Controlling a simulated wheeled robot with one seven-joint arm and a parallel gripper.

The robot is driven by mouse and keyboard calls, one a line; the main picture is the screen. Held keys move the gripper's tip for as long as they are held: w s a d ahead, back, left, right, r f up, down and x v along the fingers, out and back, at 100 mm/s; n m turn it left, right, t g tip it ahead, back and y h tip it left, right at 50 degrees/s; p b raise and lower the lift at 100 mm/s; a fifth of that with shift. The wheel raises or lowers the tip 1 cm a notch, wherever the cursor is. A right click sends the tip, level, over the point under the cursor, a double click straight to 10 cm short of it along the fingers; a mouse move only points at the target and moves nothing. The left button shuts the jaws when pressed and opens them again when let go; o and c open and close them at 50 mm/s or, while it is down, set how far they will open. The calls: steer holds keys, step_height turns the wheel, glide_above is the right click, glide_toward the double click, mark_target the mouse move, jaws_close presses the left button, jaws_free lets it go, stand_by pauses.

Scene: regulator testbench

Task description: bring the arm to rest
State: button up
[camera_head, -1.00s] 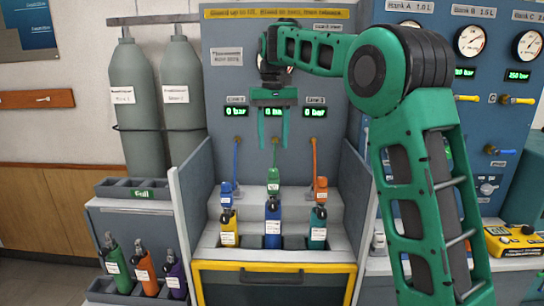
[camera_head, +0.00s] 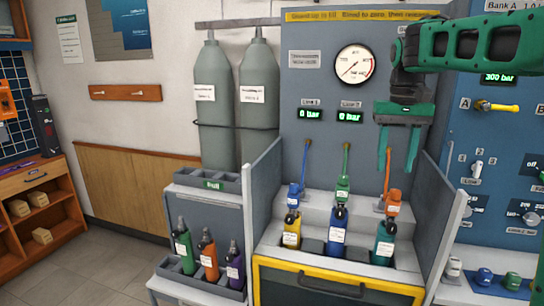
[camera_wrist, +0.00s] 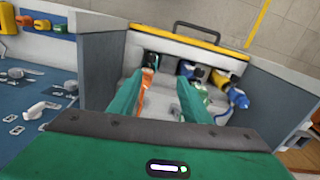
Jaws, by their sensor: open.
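My gripper (camera_head: 398,150) is open and empty, with its fingers pointing down. It hangs in front of the blue back panel of the filling station, above and behind the orange connector (camera_head: 393,200). In the wrist view my gripper (camera_wrist: 158,100) shows two green fingers apart, with nothing between them but the station floor and an orange hose farther off. My arm reaches in from the upper right. A yellow cylinder (camera_head: 291,229), a blue cylinder (camera_head: 338,232) and a teal cylinder (camera_head: 384,243) stand in the station's slots, with connectors at their tops.
Side walls (camera_head: 263,200) flank the station. A rack on the left holds green (camera_head: 183,246), orange (camera_head: 208,255) and purple (camera_head: 235,265) cylinders. Two tall grey tanks (camera_head: 217,105) stand behind. A blue valve panel (camera_head: 500,140) is on the right. Floor at lower left is clear.

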steer(key=s+d+f+m, duration=0.1)
steer(key=s+d+f, duration=0.3)
steer(key=s, duration=0.4)
steer(key=s+d+f+m, duration=0.1)
steer(key=s+d+f, duration=0.2)
steer(key=s, duration=0.5)
steer(key=s+f, duration=0.6)
steer(key=s, duration=0.3)
steer(key=s+f+m, duration=0.1)
steer(key=s+f, duration=0.5)
steer(key=s, duration=0.3)
steer(key=shift+d+m, duration=0.3)
steer(key=shift+w, duration=0.1)
steer(key=shift+w+f, duration=0.25)
steer(key=shift+w, duration=0.25)
steer(key=shift+c, duration=1.6)
